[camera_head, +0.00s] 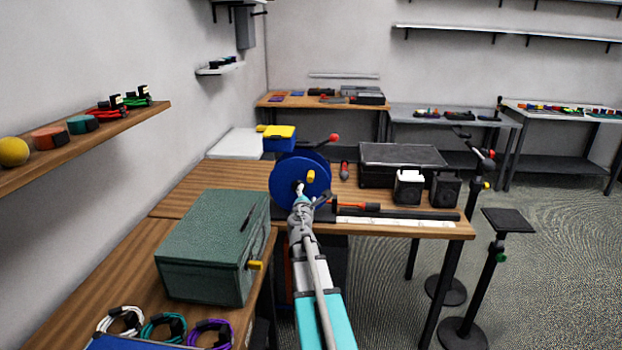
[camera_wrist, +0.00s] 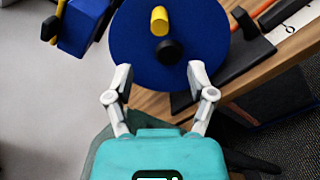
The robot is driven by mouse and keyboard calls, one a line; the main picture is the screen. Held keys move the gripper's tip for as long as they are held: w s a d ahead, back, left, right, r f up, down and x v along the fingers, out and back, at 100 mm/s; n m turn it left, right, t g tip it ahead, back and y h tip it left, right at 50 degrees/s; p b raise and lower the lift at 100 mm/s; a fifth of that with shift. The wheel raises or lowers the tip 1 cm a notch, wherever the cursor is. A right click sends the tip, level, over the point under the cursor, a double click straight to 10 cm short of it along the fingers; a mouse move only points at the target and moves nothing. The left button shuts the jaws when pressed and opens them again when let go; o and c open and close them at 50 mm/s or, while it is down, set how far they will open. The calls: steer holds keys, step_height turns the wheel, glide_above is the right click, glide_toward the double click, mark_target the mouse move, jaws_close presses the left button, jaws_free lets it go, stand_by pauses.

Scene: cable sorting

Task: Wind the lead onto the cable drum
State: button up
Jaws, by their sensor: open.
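The blue cable drum (camera_head: 286,187) stands upright on the wooden table in the head view, with a yellow crank knob (camera_head: 311,176) on its face. In the wrist view the drum's blue disc (camera_wrist: 130,45) fills the top middle, with the yellow knob (camera_wrist: 159,20) above a dark hub (camera_wrist: 168,50). My gripper (camera_wrist: 158,80) is open and empty, its two fingers apart at the disc's lower edge. In the head view my gripper (camera_head: 302,198) overlaps the drum's lower front; I cannot tell whether it touches. I cannot make out a lead on the drum.
A green box (camera_head: 205,250) stands left of my arm on the near bench. Coiled white (camera_head: 120,320), teal (camera_head: 163,326) and purple (camera_head: 210,333) cables lie at its front. An orange-handled tool (camera_head: 358,206), black speakers (camera_head: 409,188) and a dark case (camera_head: 385,178) are right of the drum.

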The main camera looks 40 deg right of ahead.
mark_target(311, 176)
steer(key=shift+w+d, duration=0.1)
steer(key=x, duration=1.3)
steer(key=shift+w+d, duration=0.2)
steer(key=shift+d, duration=0.05)
steer(key=shift+c, duration=0.3)
jaws_close()
